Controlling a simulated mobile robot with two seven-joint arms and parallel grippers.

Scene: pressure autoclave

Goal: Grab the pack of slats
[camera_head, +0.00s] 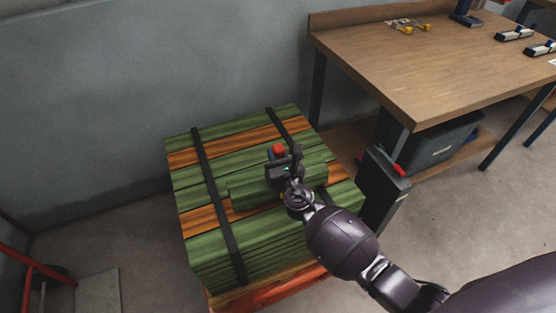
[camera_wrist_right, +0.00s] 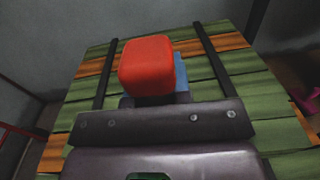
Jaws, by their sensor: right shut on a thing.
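A small pack of green slats (camera_head: 248,190) is at the top of a large strapped stack of green and orange slats (camera_head: 205,160). My right gripper (camera_head: 281,165) is over the pack and shut on it. Gripper and arm hide part of the pack, and I cannot tell whether it is lifted clear of the stack. In the right wrist view, a red block (camera_wrist_right: 146,66) at the gripper covers the grip, with the large stack (camera_wrist_right: 228,62) beyond. My left gripper is not in view.
Two black straps cross the stack, which sits on an orange-red base (camera_head: 270,290). A wooden workbench (camera_head: 420,65) stands at the right, with a dark bin (camera_head: 435,145) beneath it. A grey wall (camera_head: 130,90) is behind. Red rails (camera_head: 35,265) stand at the lower left.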

